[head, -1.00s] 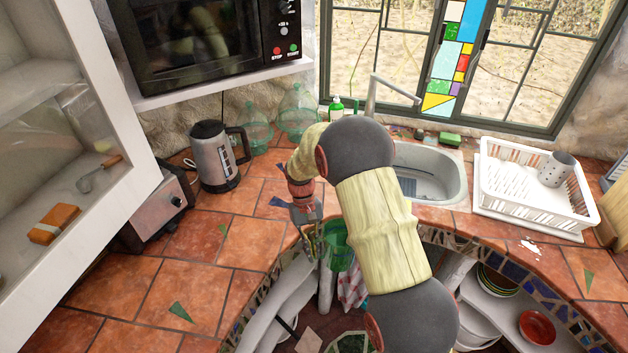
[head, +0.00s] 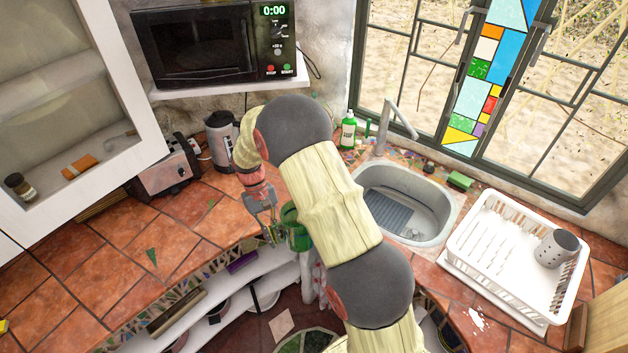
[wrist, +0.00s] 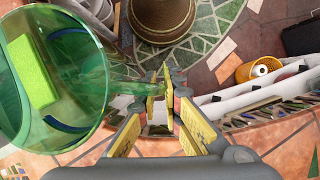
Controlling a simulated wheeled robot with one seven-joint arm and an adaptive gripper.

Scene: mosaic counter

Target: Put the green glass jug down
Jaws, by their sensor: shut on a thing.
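The green glass jug (head: 297,232) is held in front of the counter's curved edge, partly hidden by my arm in the head view. My gripper (head: 266,228) is left of it. In the wrist view, the round, see-through body of the jug (wrist: 85,110) fills the left side. My gripper's yellow-padded fingers (wrist: 160,90) are shut on a green glass part projecting from its side, apparently the handle. A bright green block shows through the glass; I cannot tell whether it is inside the jug. Floor shows beyond the fingers.
The tiled counter (head: 185,225) is clear on the left, before the toaster (head: 168,172) and kettle (head: 222,140). The sink (head: 405,205) and white dish rack (head: 515,250) are right. Open shelves (head: 205,300) lie below the edge. A brown pot (wrist: 160,18) stands on the floor.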

